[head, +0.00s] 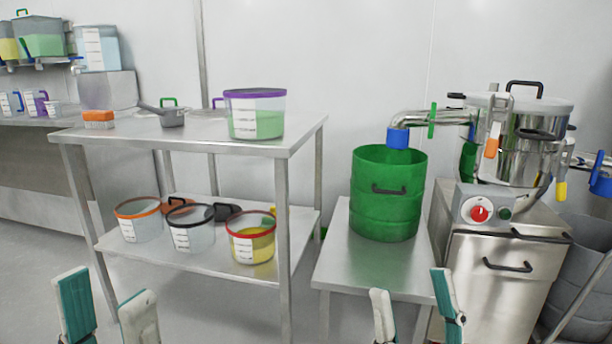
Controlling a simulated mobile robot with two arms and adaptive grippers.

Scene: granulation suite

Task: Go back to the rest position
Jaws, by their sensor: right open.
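My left gripper (107,312) shows at the bottom left of the head view. Its two white and teal fingers stand apart with nothing between them. My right gripper (415,310) shows at the bottom, right of centre. Its fingers are also apart and the gap is empty. Both grippers are in front of the furniture and low in the picture, with only the finger ends in view. My arms and wrists are out of view.
A steel two-level table (190,140) holds a purple-rimmed bucket (257,115) on top and several buckets below. A low steel stand (352,278) carries a green drum (388,200) under a pipe. A granulator (505,260) stands right, beside a grey bin (588,285).

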